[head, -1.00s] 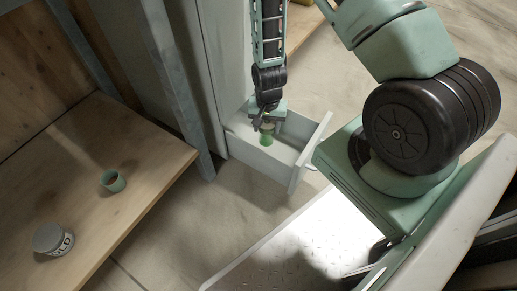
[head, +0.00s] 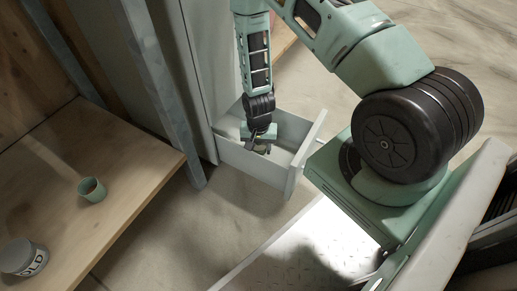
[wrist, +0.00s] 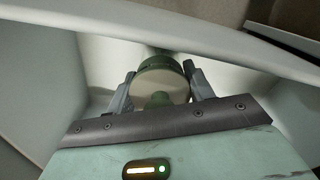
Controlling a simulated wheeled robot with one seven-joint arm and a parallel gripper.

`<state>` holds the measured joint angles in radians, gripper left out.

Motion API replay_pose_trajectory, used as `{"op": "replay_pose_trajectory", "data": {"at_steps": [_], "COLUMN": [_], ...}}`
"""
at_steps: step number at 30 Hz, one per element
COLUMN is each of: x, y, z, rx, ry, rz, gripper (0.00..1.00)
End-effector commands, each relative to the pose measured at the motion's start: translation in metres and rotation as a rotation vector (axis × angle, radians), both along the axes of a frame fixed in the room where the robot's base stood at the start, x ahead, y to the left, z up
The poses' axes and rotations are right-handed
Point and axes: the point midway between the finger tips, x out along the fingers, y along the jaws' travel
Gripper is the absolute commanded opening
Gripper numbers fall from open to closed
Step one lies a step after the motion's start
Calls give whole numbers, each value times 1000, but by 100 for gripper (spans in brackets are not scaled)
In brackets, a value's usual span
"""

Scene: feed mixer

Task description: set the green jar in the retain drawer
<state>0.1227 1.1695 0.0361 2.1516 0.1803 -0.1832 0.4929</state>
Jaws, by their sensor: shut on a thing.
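The green jar (wrist: 160,82) is between the two fingers of my gripper (wrist: 160,90) in the wrist view, with its round pale end facing the camera. My gripper is shut on it. In the head view my gripper (head: 261,147) reaches down inside the open pale grey drawer (head: 254,166), and the jar there is mostly hidden by the fingers and the drawer's near wall. The drawer's walls surround the jar in the wrist view (wrist: 235,42). I cannot tell whether the jar touches the drawer floor.
The drawer's front panel (head: 306,155) stands close right of my gripper. A blue-grey post (head: 160,95) stands between bench and drawer.

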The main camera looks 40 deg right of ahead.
Motion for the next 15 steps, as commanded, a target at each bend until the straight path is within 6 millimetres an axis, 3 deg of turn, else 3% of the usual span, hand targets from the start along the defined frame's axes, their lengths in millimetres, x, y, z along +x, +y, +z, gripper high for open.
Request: {"op": "replay_pose_trajectory", "data": {"at_steps": [6,7,9,15], "x": [0,0,0,0], "y": [0,0,0,0], "z": [-2,-2,-2,-2], "rx": [0,0,0,0], "ry": [0,0,0,0], "rz": [0,0,0,0], "gripper": [24,58,74,74]}}
